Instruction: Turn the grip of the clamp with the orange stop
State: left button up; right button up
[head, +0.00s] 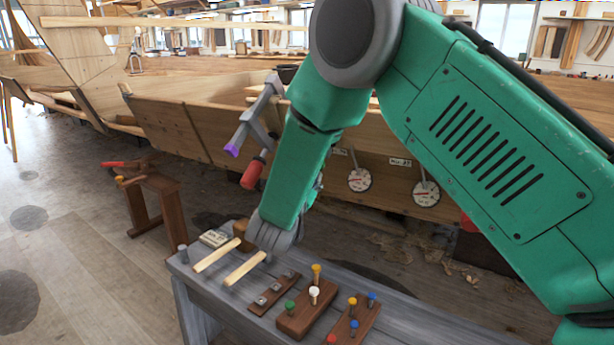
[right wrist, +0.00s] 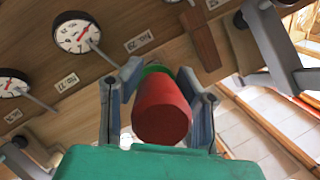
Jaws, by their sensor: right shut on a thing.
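In the right wrist view my right gripper (right wrist: 160,78) has its two fingers on either side of a red grip (right wrist: 162,108), shut on it. A green ring or collar (right wrist: 154,69) shows behind the grip. In the head view my right forearm covers this gripper and the grip. A grey clamp (head: 254,118) with a purple end (head: 232,151) and a red grip (head: 253,174) hangs on the hull edge left of the forearm. I see no orange stop in either view. My left gripper is not in view.
The wooden hull (head: 185,128) carries round dials (head: 359,180) and number labels. A grey bench (head: 205,292) holds wood strips (head: 217,254) and blocks with coloured pegs (head: 306,316). A grey bar (right wrist: 277,48) stands close right of the gripper. Open floor lies left.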

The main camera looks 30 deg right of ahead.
dwell(0.3)
jog(key=o, duration=1.2)
jog(key=v, duration=1.2)
